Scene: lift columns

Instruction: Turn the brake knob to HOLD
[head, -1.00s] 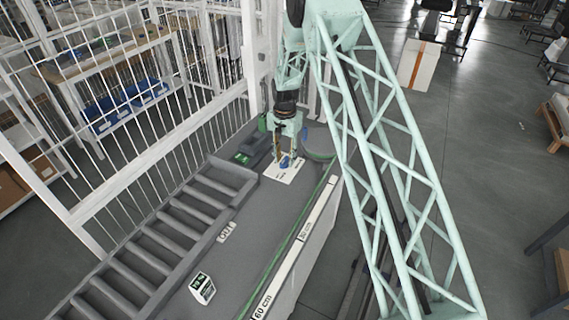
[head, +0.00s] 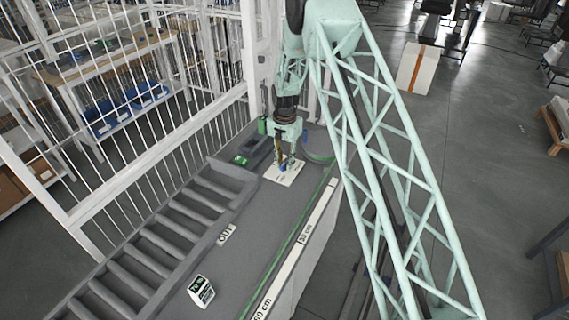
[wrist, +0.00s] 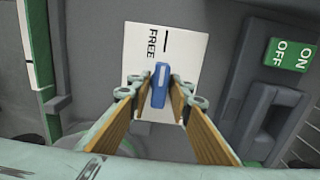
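The blue brake knob (wrist: 158,84) stands on a white plate (wrist: 185,50) with the word FREE and a black line. The knob's long axis runs almost along that line, tilted slightly. The word HOLD is not visible in the wrist view. My gripper (wrist: 159,88) points down over the plate, its two tan-padded fingers closed in on either side of the knob, appearing to touch it. In the head view my gripper (head: 284,160) is low over the plate (head: 276,177), and the knob is small and partly covered.
A green ON/OFF switch block (wrist: 290,55) with a dark grey raised housing (wrist: 270,118) sits right of the plate in the wrist view. In the head view, a grey roller track (head: 170,235), an OUT label (head: 226,235) and a small display (head: 201,291) lie nearer. White bars (head: 165,150) stand left.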

